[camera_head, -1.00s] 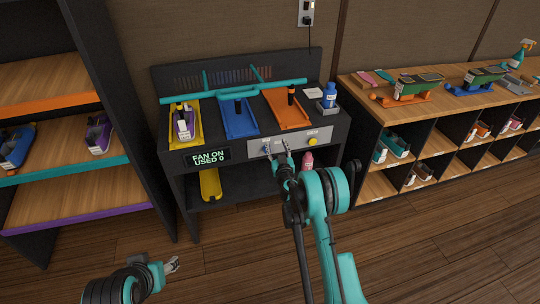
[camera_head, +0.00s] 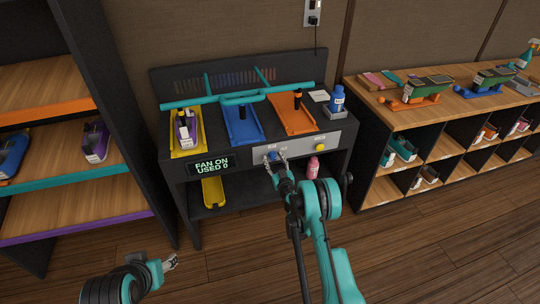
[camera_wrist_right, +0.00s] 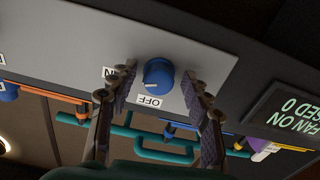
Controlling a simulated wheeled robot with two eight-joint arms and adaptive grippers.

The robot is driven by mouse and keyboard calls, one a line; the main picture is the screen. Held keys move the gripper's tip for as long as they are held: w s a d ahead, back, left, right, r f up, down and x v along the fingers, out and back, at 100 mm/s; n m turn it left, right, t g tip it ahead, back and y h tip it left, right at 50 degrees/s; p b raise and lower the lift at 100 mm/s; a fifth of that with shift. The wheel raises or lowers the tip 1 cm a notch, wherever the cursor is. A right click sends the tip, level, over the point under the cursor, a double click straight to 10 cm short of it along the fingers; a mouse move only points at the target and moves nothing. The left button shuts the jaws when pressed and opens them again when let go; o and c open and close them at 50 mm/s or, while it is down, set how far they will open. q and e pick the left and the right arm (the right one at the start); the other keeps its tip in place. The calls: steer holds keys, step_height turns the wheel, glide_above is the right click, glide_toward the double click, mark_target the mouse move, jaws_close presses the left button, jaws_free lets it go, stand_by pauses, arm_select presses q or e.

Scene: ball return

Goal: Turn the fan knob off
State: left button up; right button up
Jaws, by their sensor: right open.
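The fan knob (camera_wrist_right: 158,73) is a round blue dial on the grey panel (camera_head: 300,147) at the bench front. The wrist view shows it upside down, with ON and OFF labels beside it. My right gripper (camera_wrist_right: 160,85) is open, with one finger on each side of the knob and visible gaps to it. In the head view the right gripper (camera_head: 276,158) largely covers the knob. The display (camera_head: 211,165) reads FAN ON, USED 0. My left gripper (camera_head: 171,262) is low at the left, away from the bench; its jaw opening is unclear.
A yellow button (camera_head: 320,147) is on the same panel, right of the knob. Yellow, blue (camera_head: 242,124) and orange trays lie on the bench top. A pink bottle (camera_head: 313,167) stands on the lower shelf near my right arm. Shelving flanks both sides.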

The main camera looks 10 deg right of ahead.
steer(key=shift+s+r, duration=0.1)
steer(key=shift+r, duration=0.1)
steer(key=shift+c, duration=0.6)
jaws_close()
steer(key=shift+n, duration=0.3)
steer(key=n, duration=0.9)
steer(key=shift+n, duration=2.2)
